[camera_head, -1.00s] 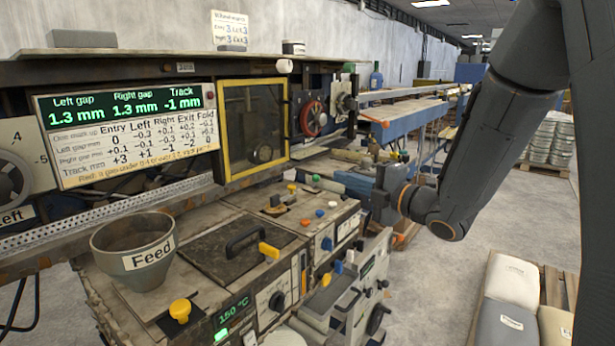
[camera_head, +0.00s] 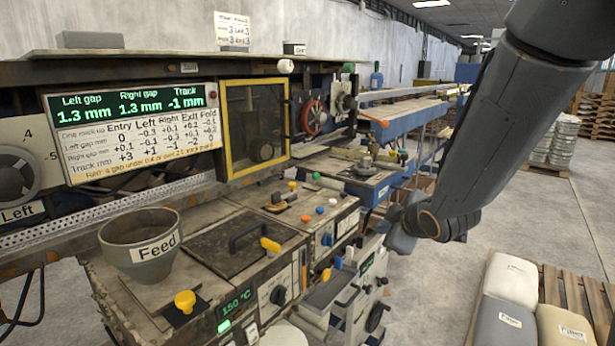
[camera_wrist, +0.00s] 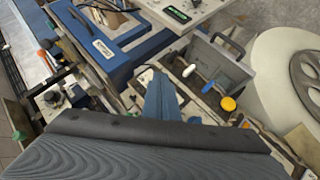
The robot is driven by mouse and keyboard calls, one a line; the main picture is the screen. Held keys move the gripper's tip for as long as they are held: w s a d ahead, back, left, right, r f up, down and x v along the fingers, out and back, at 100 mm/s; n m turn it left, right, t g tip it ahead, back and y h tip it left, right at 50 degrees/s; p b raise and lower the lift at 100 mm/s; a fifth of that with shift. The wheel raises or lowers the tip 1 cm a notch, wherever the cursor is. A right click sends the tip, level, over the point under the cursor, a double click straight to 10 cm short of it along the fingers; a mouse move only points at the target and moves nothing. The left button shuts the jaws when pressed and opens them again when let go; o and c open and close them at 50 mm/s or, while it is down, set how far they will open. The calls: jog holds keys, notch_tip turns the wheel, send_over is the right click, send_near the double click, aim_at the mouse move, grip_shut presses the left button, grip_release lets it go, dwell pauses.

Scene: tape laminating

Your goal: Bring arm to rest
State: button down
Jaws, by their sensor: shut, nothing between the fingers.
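My arm (camera_head: 495,130) comes down from the upper right in the head view and bends at its wrist beside the machine. My gripper (camera_head: 396,240) is partly hidden at the end of the wrist, to the right of the machine's front panels. In the wrist view, my gripper (camera_wrist: 160,82) shows as closed blue-grey fingers with nothing held, in front of the machine parts. I cannot tell any contact with the machine.
The laminating machine fills the left, with a display panel (camera_head: 130,132), a Feed funnel (camera_head: 141,248) and a yellow-framed window (camera_head: 254,125). Filled sacks (camera_head: 507,279) lie on a pallet (camera_head: 568,292) at lower right. Grey floor (camera_head: 440,288) is clear between them.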

jog(key=s+f+m+g, duration=0.2)
jog(key=s+m+g, duration=0.1)
jog(key=s, duration=0.5)
jog(key=s+f+m+g+h, duration=0.1)
jog(key=s+f+m+g, duration=0.2)
jog(key=s+m, duration=0.2)
jog(key=s+f+m+g+h, duration=0.1)
jog(key=s+f+m+g, duration=0.2)
jog(key=s, duration=0.8)
jog(key=shift+d+f+m+g, duration=0.15)
jog(key=shift+d+m+g, duration=0.2)
jog(key=shift+m, duration=0.55)
